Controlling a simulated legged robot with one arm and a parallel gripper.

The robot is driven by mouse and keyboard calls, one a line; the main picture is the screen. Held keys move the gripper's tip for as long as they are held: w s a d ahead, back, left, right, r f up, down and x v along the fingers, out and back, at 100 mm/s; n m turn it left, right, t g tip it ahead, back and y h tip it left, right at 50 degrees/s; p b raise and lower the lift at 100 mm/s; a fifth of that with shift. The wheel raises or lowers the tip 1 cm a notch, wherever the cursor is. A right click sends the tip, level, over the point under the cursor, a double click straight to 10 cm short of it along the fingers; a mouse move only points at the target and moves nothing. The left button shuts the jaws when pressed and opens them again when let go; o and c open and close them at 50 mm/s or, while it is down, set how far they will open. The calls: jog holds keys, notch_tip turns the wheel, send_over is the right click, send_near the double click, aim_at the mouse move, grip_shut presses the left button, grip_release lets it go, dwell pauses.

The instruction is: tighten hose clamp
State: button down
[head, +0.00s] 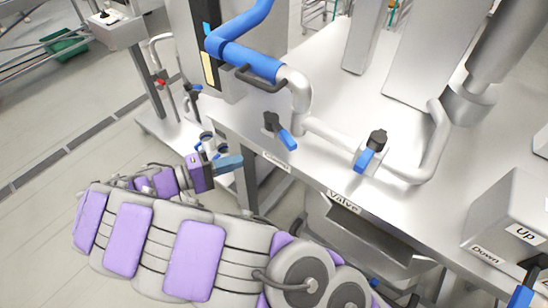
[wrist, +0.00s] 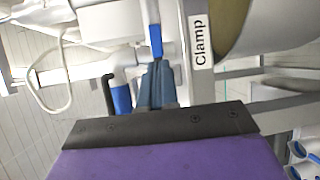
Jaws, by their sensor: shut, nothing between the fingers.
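A blue hose (head: 240,50) comes down to the bench and meets a bent grey pipe (head: 299,90). A dark looped bar (head: 260,79) lies at that joint; I cannot tell whether it is the clamp. A black knob with a blue lever (head: 281,132) stands on the bench above the "Clamp" label (head: 276,161). My gripper (head: 236,163) is shut and empty, just left of the bench edge and that label, apart from the lever. In the wrist view its fingers (wrist: 156,86) are together, left of the "Clamp" label (wrist: 200,43). A blue part (wrist: 155,38) shows beyond them.
A second blue-levered knob (head: 372,151) stands on the pipe above the "Valve" label (head: 343,201). An "Up/Down" box (head: 508,215) stands at the right. The metal bench (head: 340,75) has bare top behind the pipe. Open floor (head: 60,200) lies left.

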aim_at(283, 143)
jog(key=shift+t, duration=0.9)
jog(key=b+x, duration=0.1)
jog(key=x, duration=0.7)
jog(key=b+x, duration=0.1)
jog(key=x, duration=0.2)
jog(key=shift+w+d+f+b, duration=0.2)
jog(key=shift+d+f+b, duration=0.1)
jog(key=shift+d+f, duration=0.1)
